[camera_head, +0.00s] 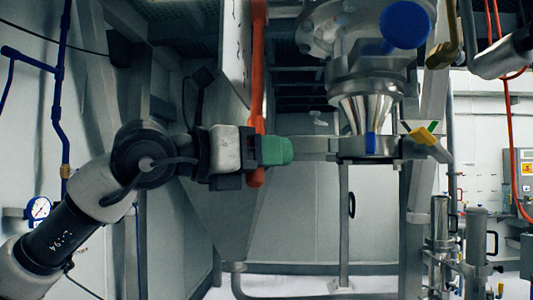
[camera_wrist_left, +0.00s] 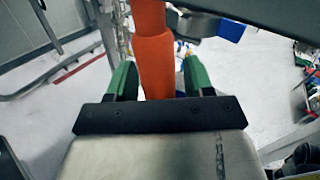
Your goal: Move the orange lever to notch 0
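The orange lever (camera_head: 257,60) hangs upright left of the middle in the head view, and its lower end shows below my left gripper. My left gripper (camera_head: 276,151) has green fingers and lies across the lower part of the lever, hiding a stretch of it. In the left wrist view the lever (camera_wrist_left: 153,60) runs between the two green fingers of my left gripper (camera_wrist_left: 158,75). The fingers stand apart, with a gap beside the lever on the right. I cannot make out a notch 0. My right gripper does not show.
A pale panel (camera_head: 235,50) with small dark marks stands just left of the lever. A steel sifter funnel (camera_head: 366,110) with a clamp ring below it is to the right. Blue pipes (camera_head: 60,110) and a round gauge (camera_head: 39,208) are on the left wall.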

